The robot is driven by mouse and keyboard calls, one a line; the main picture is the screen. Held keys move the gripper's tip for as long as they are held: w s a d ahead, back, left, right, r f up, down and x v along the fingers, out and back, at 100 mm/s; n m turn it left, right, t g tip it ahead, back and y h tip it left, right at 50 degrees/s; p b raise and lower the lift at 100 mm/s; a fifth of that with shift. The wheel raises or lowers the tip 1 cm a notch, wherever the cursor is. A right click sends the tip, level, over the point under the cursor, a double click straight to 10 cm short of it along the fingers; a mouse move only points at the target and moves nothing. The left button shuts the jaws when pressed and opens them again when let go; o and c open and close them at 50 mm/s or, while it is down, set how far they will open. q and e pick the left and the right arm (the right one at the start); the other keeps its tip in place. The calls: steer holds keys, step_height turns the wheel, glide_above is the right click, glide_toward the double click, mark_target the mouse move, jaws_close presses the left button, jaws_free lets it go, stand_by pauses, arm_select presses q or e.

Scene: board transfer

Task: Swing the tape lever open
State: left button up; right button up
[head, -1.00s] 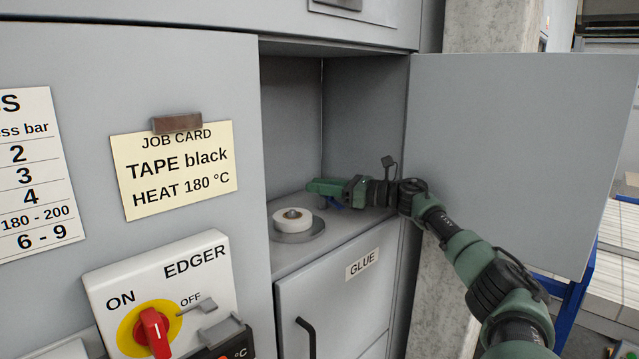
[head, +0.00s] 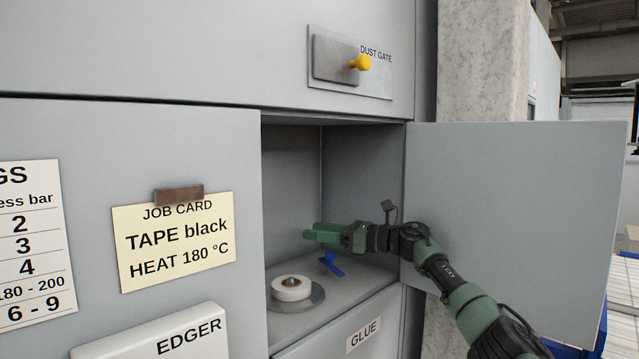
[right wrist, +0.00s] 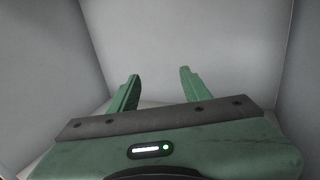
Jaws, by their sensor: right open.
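The blue tape lever (head: 332,264) stands on the shelf floor inside the open cabinet bay, behind and to the right of the tape roll. The white tape roll (head: 291,290) with a brown core sits on a round grey plate (head: 312,302). My right gripper (head: 308,234) is inside the bay, above the lever and apart from it. It points left, and its fingers look empty. In the right wrist view the two green fingers (right wrist: 158,78) are spread with only grey walls beyond them; the lever does not show there. My left gripper is not in view.
The open cabinet door (head: 515,200) stands to the right, behind my right arm. The bay's side walls (head: 365,180) enclose the gripper. Below is a GLUE panel (head: 340,345). A yellow dust gate knob (head: 360,62) sticks out above. A job card (head: 175,240) reads TAPE black.

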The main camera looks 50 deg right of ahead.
step_height(320, 180, up, 15)
steer(key=p, duration=0.3)
